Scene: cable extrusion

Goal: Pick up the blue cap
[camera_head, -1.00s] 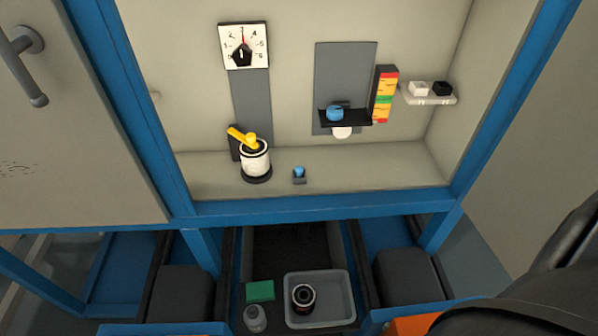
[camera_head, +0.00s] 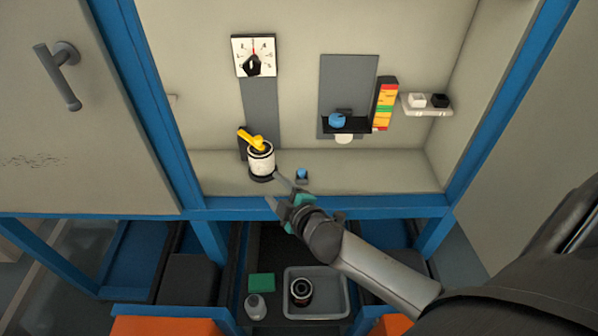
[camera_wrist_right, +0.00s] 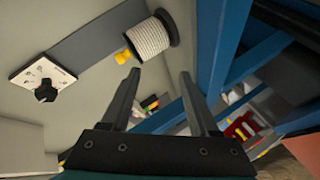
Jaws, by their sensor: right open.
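A round blue piece (camera_head: 338,120) sits on a small black shelf on the cabinet's back wall. A smaller blue piece (camera_head: 302,174) stands on a dark base on the cabinet's ledge. I cannot tell which of the two is the blue cap. My right gripper (camera_head: 277,191) is open and empty at the cabinet's front edge, left of and below the small blue piece. Its fingers (camera_wrist_right: 160,73) are spread in the right wrist view, with nothing between them. Neither blue piece can be made out there. My left gripper is not in view.
A white spool (camera_head: 261,161) with a yellow piece (camera_head: 252,140) stands left of the small blue piece; it also shows in the wrist view (camera_wrist_right: 151,37). A dial (camera_head: 254,56) hangs above. A blue beam (camera_head: 390,204) edges the cabinet. A grey bin (camera_head: 330,306) sits below.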

